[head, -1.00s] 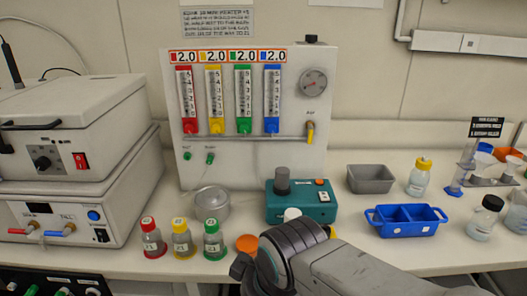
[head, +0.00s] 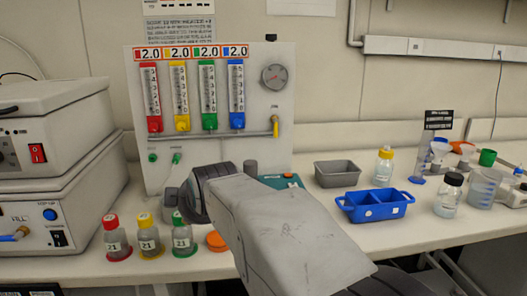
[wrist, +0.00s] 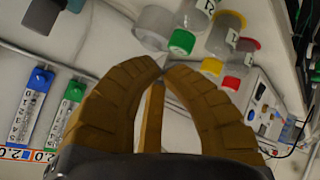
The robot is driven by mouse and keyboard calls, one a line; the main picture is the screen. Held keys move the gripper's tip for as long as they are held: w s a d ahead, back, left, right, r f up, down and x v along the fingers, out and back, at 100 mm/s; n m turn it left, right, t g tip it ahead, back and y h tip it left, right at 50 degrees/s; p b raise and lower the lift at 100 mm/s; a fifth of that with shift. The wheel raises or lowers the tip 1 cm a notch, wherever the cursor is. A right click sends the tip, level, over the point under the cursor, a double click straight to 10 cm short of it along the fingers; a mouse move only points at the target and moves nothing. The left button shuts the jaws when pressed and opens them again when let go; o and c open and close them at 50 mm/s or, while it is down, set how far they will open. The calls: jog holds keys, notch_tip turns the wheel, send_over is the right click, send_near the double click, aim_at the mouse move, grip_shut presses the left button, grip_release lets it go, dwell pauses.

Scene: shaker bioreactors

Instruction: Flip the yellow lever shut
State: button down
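The yellow lever (head: 275,127) is at the right end of the horizontal pipe on the white gas panel (head: 262,152), below the round gauge. My arm stretches up from the bottom of the head view and hides my gripper there. In the wrist view my gripper (wrist: 161,70) has ochre, ribbed fingers that curve in until their tips meet, with nothing visible held. An ochre bar shows between them. The lever is not visible in the wrist view. The gripper's distance from it cannot be told.
Capped bottles (head: 149,241) stand front left, below the panel. A teal device (head: 280,181) is partly behind my arm. A grey tray (head: 337,175) and blue tray (head: 374,207) stand to the right. Stacked machines (head: 60,195) fill the left. Space before the lever looks clear.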

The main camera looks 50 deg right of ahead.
jog(key=w+d+r+n+t+h+b, duration=0.1)
jog(key=d+h+b, duration=0.3)
jog(key=d, duration=0.7)
jog(key=w+d+r+n+t+h+b, duration=0.2)
jog(key=d+b, duration=0.4)
jog(key=d, duration=0.6)
jog(key=shift+w+d+r+n+t+h+b, duration=0.35)
jog(key=shift+w+r+n+h, duration=0.45)
jog(key=shift+r+n+h, duration=0.25)
